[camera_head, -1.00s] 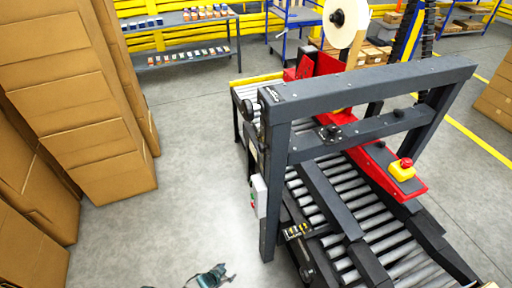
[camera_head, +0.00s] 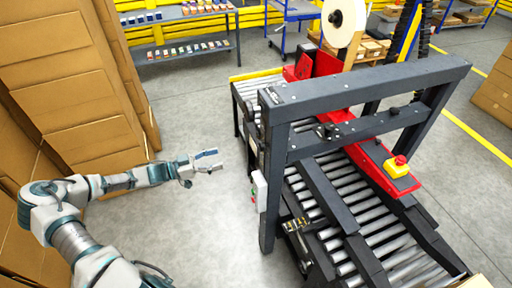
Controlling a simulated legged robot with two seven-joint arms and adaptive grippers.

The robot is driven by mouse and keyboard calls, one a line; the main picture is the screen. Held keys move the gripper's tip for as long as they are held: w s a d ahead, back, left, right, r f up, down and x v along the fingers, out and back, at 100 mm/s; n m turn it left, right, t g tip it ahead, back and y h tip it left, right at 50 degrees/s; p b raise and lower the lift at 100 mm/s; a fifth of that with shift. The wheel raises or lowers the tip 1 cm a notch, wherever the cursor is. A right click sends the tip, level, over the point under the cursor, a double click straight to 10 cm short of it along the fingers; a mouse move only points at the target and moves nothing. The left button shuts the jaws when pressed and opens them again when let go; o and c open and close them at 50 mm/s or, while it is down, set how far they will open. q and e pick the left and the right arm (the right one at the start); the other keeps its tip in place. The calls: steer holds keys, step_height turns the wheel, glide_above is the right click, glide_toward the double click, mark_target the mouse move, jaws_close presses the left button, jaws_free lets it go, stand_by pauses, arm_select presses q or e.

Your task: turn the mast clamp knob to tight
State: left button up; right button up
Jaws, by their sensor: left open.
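The dark grey mast frame (camera_head: 365,82) of the machine stands over the roller conveyor at centre right. A small dark fitting (camera_head: 328,130) sits on its lower crossbar. Other dark parts show at its left post, but I cannot tell for sure which one is the clamp knob or how it is set. My left gripper (camera_head: 216,161) is open and empty, in free air left of the post, with its fingers pointing right towards it. A clear gap separates them. My right gripper is not in view.
A switch box (camera_head: 259,191) is on the post's left side. Stacked cartons (camera_head: 60,75) stand close behind my left arm. Grey floor (camera_head: 205,235) is open between.

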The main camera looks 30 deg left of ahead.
mark_target(264, 146)
arm_select(q)
steer(key=p+x, duration=0.2)
steer(key=x, duration=1.3)
steer(key=shift+w, duration=0.3)
steer(key=shift+a+f, duration=0.1)
steer(key=shift+a, duration=0.1)
steer(key=shift+c, duration=0.7)
steer(key=c, duration=0.8)
steer(key=shift+s, duration=0.1)
steer(key=shift+c, duration=1)
